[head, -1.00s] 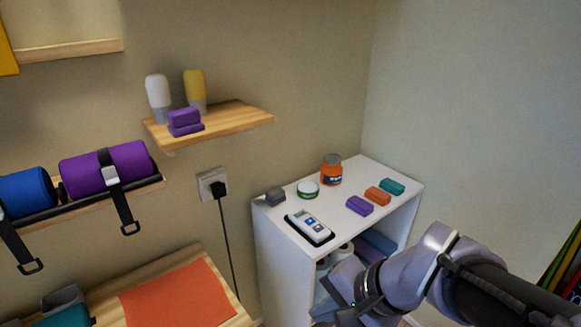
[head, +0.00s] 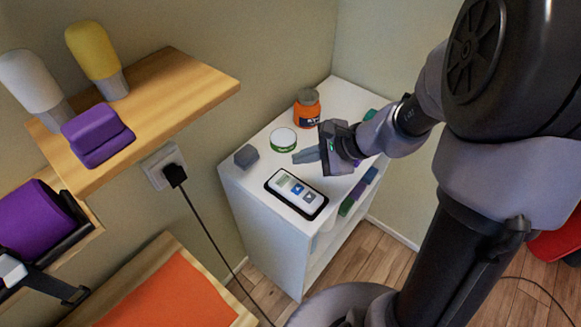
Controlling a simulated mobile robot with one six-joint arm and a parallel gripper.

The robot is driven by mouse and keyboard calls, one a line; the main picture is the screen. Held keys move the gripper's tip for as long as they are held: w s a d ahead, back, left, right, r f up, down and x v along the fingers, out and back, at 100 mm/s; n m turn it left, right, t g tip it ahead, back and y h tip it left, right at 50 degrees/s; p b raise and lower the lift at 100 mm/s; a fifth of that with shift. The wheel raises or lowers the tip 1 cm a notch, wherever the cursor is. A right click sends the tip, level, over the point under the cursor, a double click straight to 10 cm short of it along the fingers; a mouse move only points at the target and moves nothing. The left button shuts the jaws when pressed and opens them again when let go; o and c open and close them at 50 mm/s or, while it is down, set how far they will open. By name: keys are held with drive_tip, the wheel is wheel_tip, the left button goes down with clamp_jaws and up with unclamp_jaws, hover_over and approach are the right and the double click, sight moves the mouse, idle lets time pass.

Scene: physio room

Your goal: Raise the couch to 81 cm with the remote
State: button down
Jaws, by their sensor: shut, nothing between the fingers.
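The display is too small to read. I cannot make out the couch in this view.
On the cabinet stand an orange jar (head: 307,108), a green-and-white tin (head: 283,139) and a grey block (head: 246,156). A wooden shelf (head: 185,85) with two bottles juts out at upper left. A black cable (head: 207,232) hangs from the wall socket (head: 163,165).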

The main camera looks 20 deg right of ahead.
drive_tip(key=b, duration=0.7)
hover_over(301, 190)
wheel_tip(301, 190, down, 8)
drive_tip(key=shift+f, duration=0.45)
idle(1.5)
drive_tip(key=shift+f+b, duration=0.4)
drive_tip(key=shift+b, duration=0.35)
